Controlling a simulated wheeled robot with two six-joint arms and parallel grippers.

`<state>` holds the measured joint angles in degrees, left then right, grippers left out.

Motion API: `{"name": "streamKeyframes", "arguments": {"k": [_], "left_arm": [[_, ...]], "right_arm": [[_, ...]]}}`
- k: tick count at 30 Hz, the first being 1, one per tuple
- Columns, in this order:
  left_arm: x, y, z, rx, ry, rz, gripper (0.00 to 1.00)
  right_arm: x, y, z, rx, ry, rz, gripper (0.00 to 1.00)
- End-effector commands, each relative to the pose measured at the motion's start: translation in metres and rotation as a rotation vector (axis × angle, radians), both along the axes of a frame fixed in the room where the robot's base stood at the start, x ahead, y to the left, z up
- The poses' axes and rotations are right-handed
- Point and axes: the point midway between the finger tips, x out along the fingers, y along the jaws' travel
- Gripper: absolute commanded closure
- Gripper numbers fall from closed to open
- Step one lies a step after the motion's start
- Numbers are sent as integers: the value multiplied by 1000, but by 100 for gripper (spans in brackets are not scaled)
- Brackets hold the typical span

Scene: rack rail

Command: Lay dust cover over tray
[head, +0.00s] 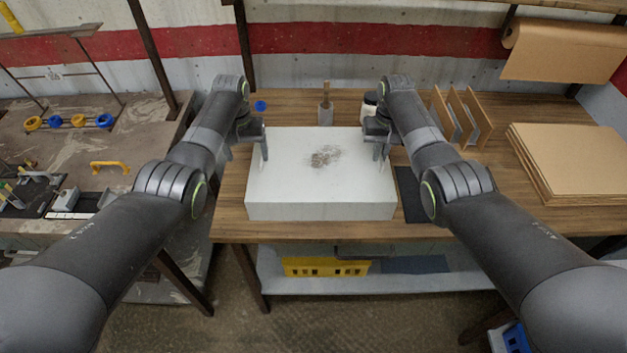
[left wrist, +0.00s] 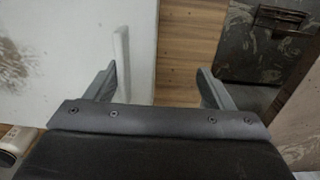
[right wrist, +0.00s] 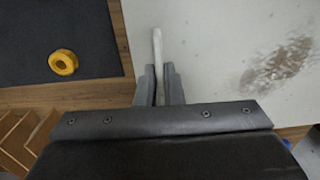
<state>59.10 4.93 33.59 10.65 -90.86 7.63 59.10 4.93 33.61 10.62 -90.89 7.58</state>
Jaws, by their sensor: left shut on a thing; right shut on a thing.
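The white dust cover (head: 320,190), box-shaped with a brown smudge on top, is at the middle of the bench. No tray shows; anything under the cover is hidden. My right gripper (head: 380,152) is shut on the cover's right upright handle, clear in the right wrist view (right wrist: 158,90). My left gripper (head: 249,150) is at the left handle (left wrist: 121,60). In the left wrist view its fingers are wide apart, one beside the handle and the other over bare wood past the cover's edge. I cannot tell whether the cover touches the bench.
A dark mat (head: 409,190) lies right of the cover, with a yellow ring (right wrist: 63,62) on it. Brown sheets (head: 580,160) are stacked at the right, beside upright dividers (head: 460,115). A brush-like tool (head: 326,108) and a jar (head: 369,104) stand behind the cover.

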Motion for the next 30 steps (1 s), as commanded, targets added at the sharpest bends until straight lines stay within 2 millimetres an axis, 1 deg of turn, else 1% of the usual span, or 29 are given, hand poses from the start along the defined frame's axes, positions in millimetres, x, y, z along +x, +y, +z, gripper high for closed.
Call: {"name": "streamKeyframes", "arguments": {"k": [1,3,4,6,7,12,14,16,19,26,27,30], "left_arm": [[0,21,-1,32,3,18,35],[0,22,-1,32,3,17,22],[0,22,-1,32,4,17,19],[0,22,-1,32,4,18,18],[0,22,-1,32,4,18,18],[0,22,-1,32,3,18,40],[0,22,-1,32,3,18,46],[0,22,-1,32,3,18,50],[0,22,-1,32,3,18,52],[0,22,-1,32,3,18,54],[0,22,-1,32,3,18,34],[0,22,-1,32,3,18,21]], "right_arm": [[0,-21,-1,-32,3,-19,100],[0,-22,-1,-32,4,-18,100],[0,-22,-1,-32,4,-18,100],[0,-22,-1,-32,4,-18,100],[0,-22,-1,-32,4,-18,91],[0,-22,-1,-31,3,-19,70],[0,-22,-1,-31,3,-19,70],[0,-22,-1,-32,3,-19,70],[0,-22,-1,-32,3,-19,70],[0,-22,-1,-32,3,-19,70],[0,-22,-1,-32,3,-19,70],[0,-21,-1,-31,3,-19,70]]}}
